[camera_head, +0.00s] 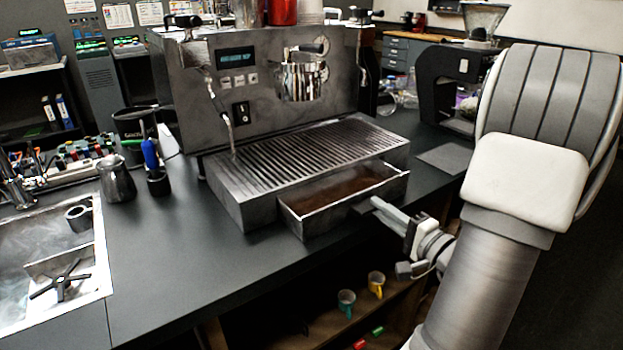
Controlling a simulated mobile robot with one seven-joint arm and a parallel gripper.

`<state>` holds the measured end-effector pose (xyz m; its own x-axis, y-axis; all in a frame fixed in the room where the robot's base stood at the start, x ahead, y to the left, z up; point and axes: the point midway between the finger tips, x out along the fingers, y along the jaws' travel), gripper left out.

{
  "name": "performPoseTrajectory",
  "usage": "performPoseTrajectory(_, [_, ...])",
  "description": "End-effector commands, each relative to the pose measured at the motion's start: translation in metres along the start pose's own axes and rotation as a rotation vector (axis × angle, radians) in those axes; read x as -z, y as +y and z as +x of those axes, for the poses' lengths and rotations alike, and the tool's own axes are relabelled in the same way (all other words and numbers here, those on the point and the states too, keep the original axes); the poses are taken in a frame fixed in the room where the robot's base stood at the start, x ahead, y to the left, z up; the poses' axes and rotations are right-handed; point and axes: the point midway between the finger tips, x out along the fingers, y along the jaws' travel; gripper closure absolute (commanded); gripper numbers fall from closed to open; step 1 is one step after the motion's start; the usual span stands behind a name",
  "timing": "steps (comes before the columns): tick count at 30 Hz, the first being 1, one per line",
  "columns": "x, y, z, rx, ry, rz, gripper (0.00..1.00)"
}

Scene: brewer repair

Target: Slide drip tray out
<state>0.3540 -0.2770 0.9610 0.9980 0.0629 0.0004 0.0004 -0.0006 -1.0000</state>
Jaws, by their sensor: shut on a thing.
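The drip tray (318,215) is a grey metal drawer under the ribbed grate (305,155) of the espresso machine (268,85). It stands partly out of the machine's base, toward the counter's front edge. Brown matter shows inside it. My gripper (374,204) is at the right part of the tray's front face, coming from the lower right. Its jaws are shut on the drip tray; the exact contact is small and partly hidden. The tray looks level.
A steel pitcher (117,178) and a brush in a black cup (158,182) stand left of the machine. A sink (50,255) lies at far left. A grinder (455,85) stands at right. Coloured cups (375,284) sit on a shelf below. The front counter is clear.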

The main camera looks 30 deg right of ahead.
Motion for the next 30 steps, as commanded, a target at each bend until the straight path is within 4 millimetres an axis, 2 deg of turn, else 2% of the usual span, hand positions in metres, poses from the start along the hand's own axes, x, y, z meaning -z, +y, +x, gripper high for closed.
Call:
performPoseTrajectory(4, [0.001,0.0,-0.01,0.002,0.002,0.0,1.0])
performPoseTrajectory(13, [0.0,0.0,-0.019,0.001,0.002,0.0,1.0])
performPoseTrajectory(30, [0.001,0.0,-0.059,0.001,0.002,-0.001,1.0])
